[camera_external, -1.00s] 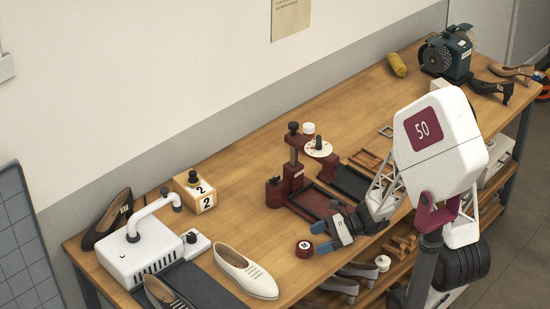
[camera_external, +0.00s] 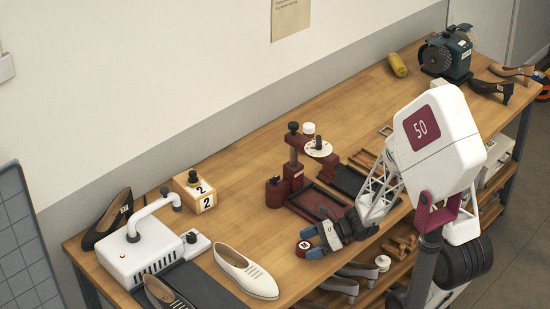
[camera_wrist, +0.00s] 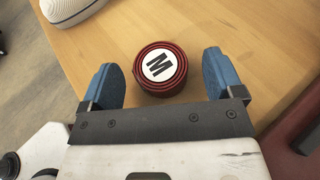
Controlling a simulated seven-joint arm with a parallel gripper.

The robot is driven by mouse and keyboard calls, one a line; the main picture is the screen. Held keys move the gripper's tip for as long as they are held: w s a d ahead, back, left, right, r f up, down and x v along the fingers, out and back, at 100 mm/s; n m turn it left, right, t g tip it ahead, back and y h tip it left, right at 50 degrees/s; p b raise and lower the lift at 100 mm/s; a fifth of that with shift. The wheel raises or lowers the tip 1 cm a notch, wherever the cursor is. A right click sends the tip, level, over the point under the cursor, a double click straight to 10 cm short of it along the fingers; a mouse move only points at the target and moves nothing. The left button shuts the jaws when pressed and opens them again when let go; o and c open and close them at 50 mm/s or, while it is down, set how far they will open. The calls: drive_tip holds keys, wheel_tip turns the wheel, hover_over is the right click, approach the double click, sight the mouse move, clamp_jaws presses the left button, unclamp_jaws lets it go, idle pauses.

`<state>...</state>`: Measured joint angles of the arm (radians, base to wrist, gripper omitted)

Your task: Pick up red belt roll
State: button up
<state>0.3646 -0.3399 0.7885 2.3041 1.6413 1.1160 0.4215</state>
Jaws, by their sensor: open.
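The red belt roll (camera_wrist: 176,83) is a dark red coil with a white label marked "M" on top. It rests on the wooden bench near its front edge and also shows in the external view (camera_external: 304,249). My gripper (camera_wrist: 162,78) is open, with one blue finger on each side of the roll. In the wrist view there is a gap between the roll and each finger. In the external view my gripper (camera_external: 316,240) is low at the bench, and its fingers partly cover the roll.
A white shoe (camera_external: 246,271) lies left of the roll. A dark red press with a tray (camera_external: 318,203) stands behind my gripper. A white machine (camera_external: 150,253) is at the left end of the wooden bench (camera_external: 240,225). Shoes sit on a shelf below.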

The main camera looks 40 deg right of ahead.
sight(306, 246)
drive_tip(key=shift+w+a+f, duration=0.3)
drive_tip(key=shift+w+a, duration=0.1)
drive_tip(key=shift+a, duration=0.15)
drive_tip(key=shift+c, duration=0.2)
drive_tip(key=c, duration=1)
drive_tip(key=shift+r, duration=0.1)
drive_tip(key=shift+r, duration=4.9)
